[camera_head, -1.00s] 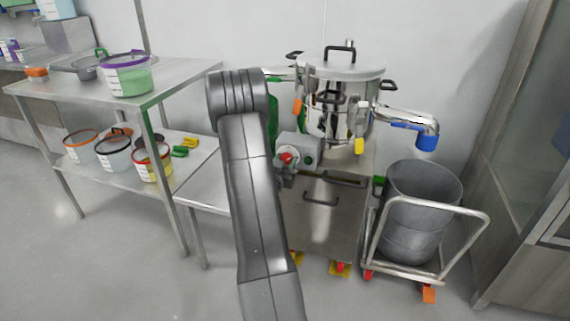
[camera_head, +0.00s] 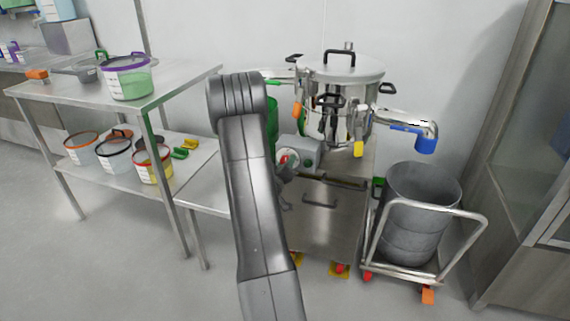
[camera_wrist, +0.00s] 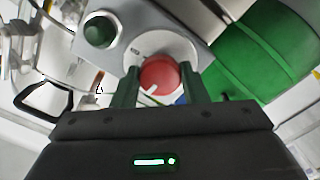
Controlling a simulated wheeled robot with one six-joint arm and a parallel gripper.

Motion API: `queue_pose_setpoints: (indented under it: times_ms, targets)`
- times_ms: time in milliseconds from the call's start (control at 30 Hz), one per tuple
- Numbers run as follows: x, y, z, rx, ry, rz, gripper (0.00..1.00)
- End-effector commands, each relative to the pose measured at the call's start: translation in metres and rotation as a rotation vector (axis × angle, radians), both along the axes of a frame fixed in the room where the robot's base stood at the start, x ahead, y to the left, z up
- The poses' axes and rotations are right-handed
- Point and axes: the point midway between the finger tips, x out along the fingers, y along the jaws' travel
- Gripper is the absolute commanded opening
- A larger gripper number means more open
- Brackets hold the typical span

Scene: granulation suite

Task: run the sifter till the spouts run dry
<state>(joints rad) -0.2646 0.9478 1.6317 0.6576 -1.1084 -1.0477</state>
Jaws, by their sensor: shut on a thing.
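The sifter (camera_head: 340,72) is a round steel drum with a lidded top, standing on a steel cabinet (camera_head: 318,225). Its right spout (camera_head: 412,137) ends in a blue sleeve above a grey drum. A grey control box (camera_head: 303,150) sits on the cabinet's front left. It carries a red knob (camera_wrist: 160,76) with a white pointer mark and a green button (camera_wrist: 100,32). My gripper (camera_wrist: 166,88) is shut on the red knob, one finger on each side. In the head view my arm hides part of the left side, where a green container shows behind it.
The grey drum (camera_head: 420,200) stands on a wheeled trolley (camera_head: 474,232) at right. A steel table (camera_head: 180,72) with a purple-rimmed tub (camera_head: 128,78) stands at left, with several tubs on its lower shelf. A steel cabinet (camera_head: 535,170) bounds the right side. The front floor is clear.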

Motion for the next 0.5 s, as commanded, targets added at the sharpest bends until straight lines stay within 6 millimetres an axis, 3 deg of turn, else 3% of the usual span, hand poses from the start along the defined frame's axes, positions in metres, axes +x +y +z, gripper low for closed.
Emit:
queue_pose_setpoints:
  times_ms: [500]
  targets:
    - [0.0002, 0.0002, -0.0001, -0.083, 0.027, 0.0, 0.17]
